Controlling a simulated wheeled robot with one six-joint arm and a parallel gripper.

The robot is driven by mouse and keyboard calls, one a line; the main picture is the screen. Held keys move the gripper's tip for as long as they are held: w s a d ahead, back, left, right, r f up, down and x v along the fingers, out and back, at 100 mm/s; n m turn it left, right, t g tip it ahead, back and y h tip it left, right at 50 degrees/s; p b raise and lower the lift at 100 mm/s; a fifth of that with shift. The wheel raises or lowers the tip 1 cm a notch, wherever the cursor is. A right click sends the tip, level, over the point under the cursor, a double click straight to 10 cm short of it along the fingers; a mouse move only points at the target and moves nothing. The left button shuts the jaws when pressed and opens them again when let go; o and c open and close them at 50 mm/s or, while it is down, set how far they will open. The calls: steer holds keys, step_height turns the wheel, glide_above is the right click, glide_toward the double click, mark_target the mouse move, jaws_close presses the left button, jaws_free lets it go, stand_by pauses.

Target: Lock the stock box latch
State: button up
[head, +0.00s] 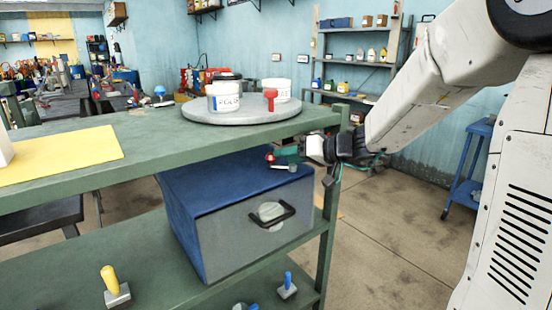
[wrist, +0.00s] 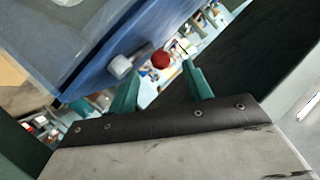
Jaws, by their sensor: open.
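The stock box (head: 230,249) has a blue top and side and a grey front with a black handle (head: 272,216). It sits on the shelf below the green top board. The latch shows as a red knob (wrist: 160,60) and a light grey knob (wrist: 120,66) on the blue face in the wrist view. In the head view the red knob (head: 270,157) is near the box's top right. My gripper (wrist: 160,88) is open, its teal fingers apart and empty, with the red knob just beyond the gap between them. I cannot tell whether anything touches.
The green top board (head: 150,130) lies above the box, with a round grey turntable (head: 243,113) carrying white tubs. A green post (head: 327,235) stands right of the box.

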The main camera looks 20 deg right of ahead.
mark_target(276, 167)
steer(key=shift+x, duration=2.25)
jaws_close()
